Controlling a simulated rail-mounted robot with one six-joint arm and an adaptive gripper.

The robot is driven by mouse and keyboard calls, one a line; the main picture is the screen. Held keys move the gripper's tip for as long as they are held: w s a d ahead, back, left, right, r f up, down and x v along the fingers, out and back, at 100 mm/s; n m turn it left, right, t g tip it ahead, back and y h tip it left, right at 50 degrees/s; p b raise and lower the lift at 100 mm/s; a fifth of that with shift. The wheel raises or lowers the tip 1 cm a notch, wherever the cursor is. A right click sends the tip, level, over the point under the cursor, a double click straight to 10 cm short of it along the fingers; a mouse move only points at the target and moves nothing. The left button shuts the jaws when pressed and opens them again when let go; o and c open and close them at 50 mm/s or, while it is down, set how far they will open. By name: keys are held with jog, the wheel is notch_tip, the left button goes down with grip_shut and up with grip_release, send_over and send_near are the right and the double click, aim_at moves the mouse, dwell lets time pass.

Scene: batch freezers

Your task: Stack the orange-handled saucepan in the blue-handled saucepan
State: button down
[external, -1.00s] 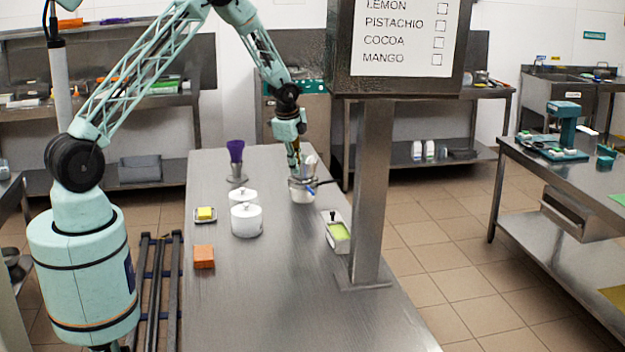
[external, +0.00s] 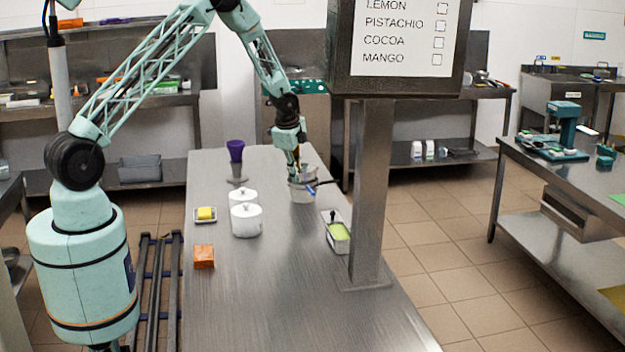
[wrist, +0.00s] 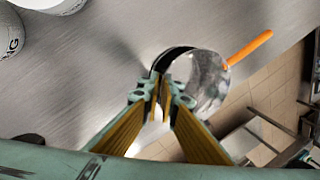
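The blue-handled saucepan (external: 301,195) stands on the steel table toward its far end, its blue handle pointing right. The orange-handled saucepan (wrist: 208,82) is a shiny metal pan in the wrist view, its orange handle (wrist: 250,47) pointing up and right. My gripper (wrist: 163,88) is shut on its near-left rim, fingers close together on the wall. In the external view the held pan (external: 309,171) is at the mouth of the blue-handled pan, seemingly partly inside. A dark arc shows along its left edge in the wrist view. Whether it rests on the bottom is hidden.
Two white lidded pots (external: 246,221) stand left of the pans, with a purple cup on a stand (external: 236,152) behind. A butter dish (external: 205,215), an orange block (external: 204,257) and a green-filled tub (external: 338,232) are nearer. A sign post (external: 371,200) rises at right. The table front is clear.

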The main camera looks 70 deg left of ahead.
jog(key=shift+s+f+b, duration=0.1)
jog(key=shift+f+b, duration=0.4)
jog(key=shift+f, duration=0.1)
jog(key=c, duration=3.4)
grip_release()
jog(key=o, duration=0.5)
jog(key=shift+f, duration=0.15)
jog(key=shift+r, duration=0.25)
jog(key=shift+r+p, duration=0.6)
jog(key=shift+b+v, duration=0.45)
jog(key=shift+v, duration=5.4)
jog(key=shift+d+r, duration=0.1)
